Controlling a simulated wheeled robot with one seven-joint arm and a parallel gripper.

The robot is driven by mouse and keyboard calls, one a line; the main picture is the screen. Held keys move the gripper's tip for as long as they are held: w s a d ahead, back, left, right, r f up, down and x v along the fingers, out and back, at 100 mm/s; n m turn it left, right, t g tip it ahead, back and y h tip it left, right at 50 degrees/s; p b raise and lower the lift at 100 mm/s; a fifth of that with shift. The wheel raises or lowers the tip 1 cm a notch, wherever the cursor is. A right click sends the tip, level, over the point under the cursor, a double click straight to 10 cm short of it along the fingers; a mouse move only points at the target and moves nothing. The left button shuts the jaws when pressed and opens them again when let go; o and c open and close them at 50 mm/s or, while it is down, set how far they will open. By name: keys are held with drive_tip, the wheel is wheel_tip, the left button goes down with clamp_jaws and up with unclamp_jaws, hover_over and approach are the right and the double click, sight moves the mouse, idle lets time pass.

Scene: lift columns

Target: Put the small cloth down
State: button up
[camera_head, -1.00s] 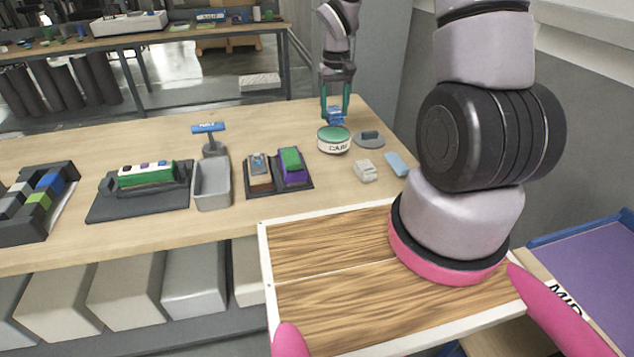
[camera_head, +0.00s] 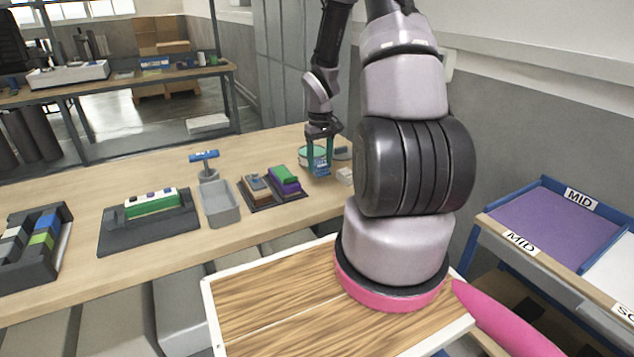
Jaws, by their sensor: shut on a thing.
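My gripper (camera_head: 320,160) is over the right part of the wooden workbench, its teal fingers pointing down. It is shut on a small blue cloth (camera_head: 321,169), which hangs between the fingertips. I cannot tell whether the cloth touches the bench.
A tray with brown and purple blocks (camera_head: 270,190) and a grey bin (camera_head: 221,208) stand left of my gripper. A small pale block (camera_head: 345,175) lies close on its right, beside my arm. A purple tray marked MID (camera_head: 553,222) is at far right.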

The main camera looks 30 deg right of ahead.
sight(320, 187)
drive_tip(key=shift+f, duration=2.75)
drive_tip(key=shift+f, duration=0.15)
drive_tip(key=o, duration=1.3)
drive_tip(key=shift+o, duration=0.2)
